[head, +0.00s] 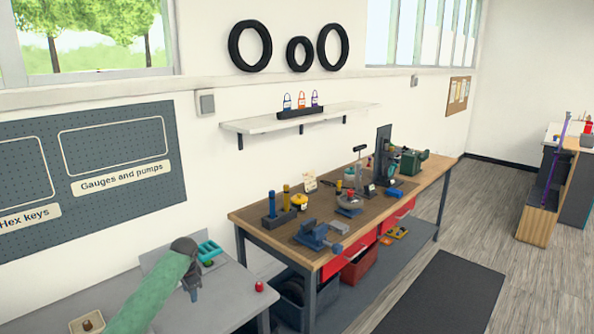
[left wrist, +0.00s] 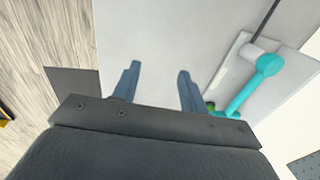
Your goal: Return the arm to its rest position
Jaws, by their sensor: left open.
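My left arm, in a green sleeve, comes in from the lower left of the head view. Its left gripper (head: 194,294) points down over the grey table (head: 225,299). In the left wrist view the two blue-grey fingers of the left gripper (left wrist: 155,88) are apart, with only the pale table top between them. My right gripper is in neither view.
A small red thing (head: 259,286) is on the grey table right of the gripper. A box with a brown knob (head: 82,322) is near the left front. A wooden workbench (head: 262,236) with a vise (head: 315,236) stands to the right. Open floor lies beyond a dark mat (head: 445,295).

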